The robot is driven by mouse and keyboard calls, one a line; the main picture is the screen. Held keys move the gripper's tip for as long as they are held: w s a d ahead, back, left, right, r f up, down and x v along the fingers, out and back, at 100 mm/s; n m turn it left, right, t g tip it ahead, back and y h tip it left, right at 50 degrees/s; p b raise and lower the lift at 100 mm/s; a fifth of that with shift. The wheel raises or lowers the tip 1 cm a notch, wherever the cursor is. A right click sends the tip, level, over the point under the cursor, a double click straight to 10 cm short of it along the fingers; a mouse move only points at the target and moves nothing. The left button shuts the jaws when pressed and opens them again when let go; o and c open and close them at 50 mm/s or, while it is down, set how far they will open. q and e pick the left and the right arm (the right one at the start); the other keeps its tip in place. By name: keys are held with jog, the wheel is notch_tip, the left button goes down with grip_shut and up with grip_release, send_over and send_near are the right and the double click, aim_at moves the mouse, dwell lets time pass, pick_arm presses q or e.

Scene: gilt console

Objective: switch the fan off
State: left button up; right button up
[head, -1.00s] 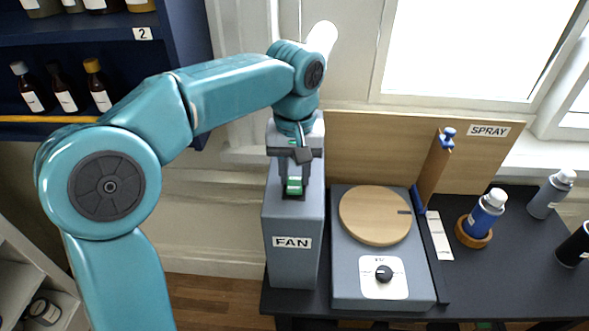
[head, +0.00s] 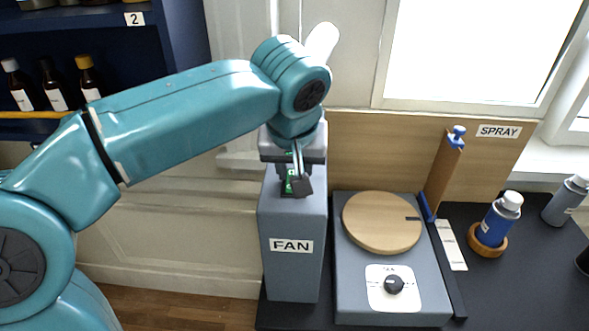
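The fan housing (head: 292,270) is a tall grey-blue box with a FAN label (head: 291,246) on its front, standing at the left end of the dark bench. A green part (head: 290,184) shows on its top, likely its switch, mostly covered by my gripper; which way it is set cannot be told. My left gripper (head: 298,187) points down over the top of the housing, with a dark fingertip right at the green part. Whether the fingers are apart or together, or touching it, is unclear. My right gripper is not in view.
Right of the fan, a grey unit (head: 348,298) has a round wooden disc (head: 382,222) and a black knob (head: 394,285). Further right are an upright wooden arm (head: 443,174), a blue spray can (head: 499,219) and a grey bottle (head: 566,201). A dark blue shelf (head: 178,80) stands at left.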

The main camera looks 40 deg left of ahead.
pick_arm(q)
jog(key=o, duration=1.1)
jog(key=shift+c, duration=0.2)
jog(key=shift+r, duration=0.1)
jog(key=p+v, duration=0.2)
jog(key=v, duration=1.4)
jog(key=shift+p, duration=0.35)
jog(key=shift+r, duration=0.1)
